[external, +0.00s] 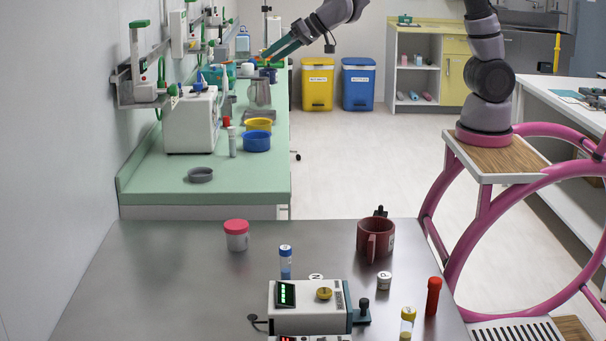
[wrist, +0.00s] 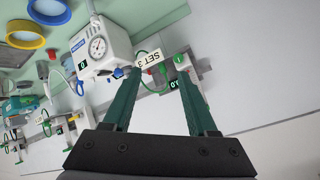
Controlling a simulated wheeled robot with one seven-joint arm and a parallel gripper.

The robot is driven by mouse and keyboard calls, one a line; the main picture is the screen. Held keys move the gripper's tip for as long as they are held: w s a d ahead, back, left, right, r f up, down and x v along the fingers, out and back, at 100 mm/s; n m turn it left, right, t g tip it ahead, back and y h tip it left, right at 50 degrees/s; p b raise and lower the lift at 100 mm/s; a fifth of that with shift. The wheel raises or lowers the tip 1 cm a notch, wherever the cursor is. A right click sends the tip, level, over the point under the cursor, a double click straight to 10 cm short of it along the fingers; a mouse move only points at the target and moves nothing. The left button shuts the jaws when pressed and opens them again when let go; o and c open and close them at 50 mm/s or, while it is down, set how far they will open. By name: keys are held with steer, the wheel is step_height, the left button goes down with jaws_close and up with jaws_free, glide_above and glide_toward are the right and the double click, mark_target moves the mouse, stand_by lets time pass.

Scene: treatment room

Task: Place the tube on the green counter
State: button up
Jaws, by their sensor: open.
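The green counter (external: 240,183) runs along the left wall in the external view. My gripper (external: 263,58) is above its far part, with its green fingers pointing left. In the wrist view my gripper (wrist: 158,75) is open, with nothing visible between the fingers. A slim whitish tube-like item (external: 232,142) stands on the counter. I cannot tell which tube is meant.
A white device with a gauge (external: 192,122), also in the wrist view (wrist: 105,47), stands on the counter by wall shelves. The counter's near part is mostly clear.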

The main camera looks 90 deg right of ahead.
steer(key=s+a+r+n+g+y, duration=0.1)
steer(key=s+a+r+y, duration=0.1)
steer(key=s+r, duration=0.5)
steer(key=s+a+r+n+y, duration=0.1)
steer(key=s+a+r, duration=0.15)
steer(key=s, duration=0.85)
steer(key=s+f+n+g, duration=0.1)
steer(key=s+g, duration=0.1)
steer(key=s, duration=1.7)
steer(key=shift+a+f+g, duration=0.15)
steer(key=shift+a+g, duration=0.2)
steer(key=shift+g, duration=0.05)
